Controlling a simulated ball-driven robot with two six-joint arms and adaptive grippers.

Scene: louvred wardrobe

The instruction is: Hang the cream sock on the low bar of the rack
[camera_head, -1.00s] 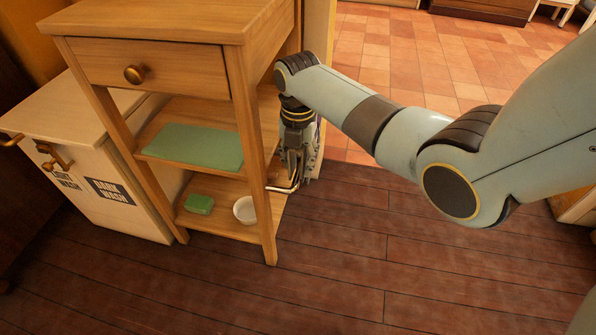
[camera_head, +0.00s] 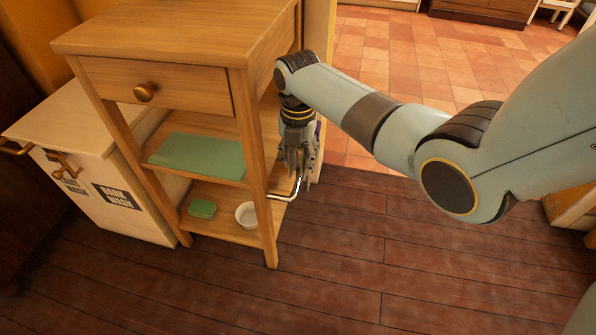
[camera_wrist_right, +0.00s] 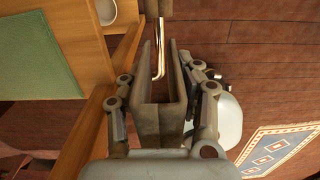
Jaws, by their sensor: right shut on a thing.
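My right gripper (camera_head: 299,175) points down beside the right side of the wooden stand, close to a thin metal bar (camera_head: 284,198) that sticks out low near its leg. In the right wrist view, my right gripper (camera_wrist_right: 163,85) is shut on a folded, dull grey-beige piece that I take to be the cream sock (camera_wrist_right: 158,122), in shadow. The bar (camera_wrist_right: 159,50) shows between the two sides of this fold. I cannot tell whether they touch. In the head view the fingers and wrist mostly hide the sock. My left gripper is not in view.
The wooden stand (camera_head: 170,38) has a drawer and two shelves, with a green folded cloth (camera_head: 200,156), a green block (camera_head: 202,209) and a white bowl (camera_head: 246,214). A pale laundry cabinet (camera_head: 105,195) stands to its left. The dark floor in front is clear. A patterned rug (camera_wrist_right: 275,150) lies nearby.

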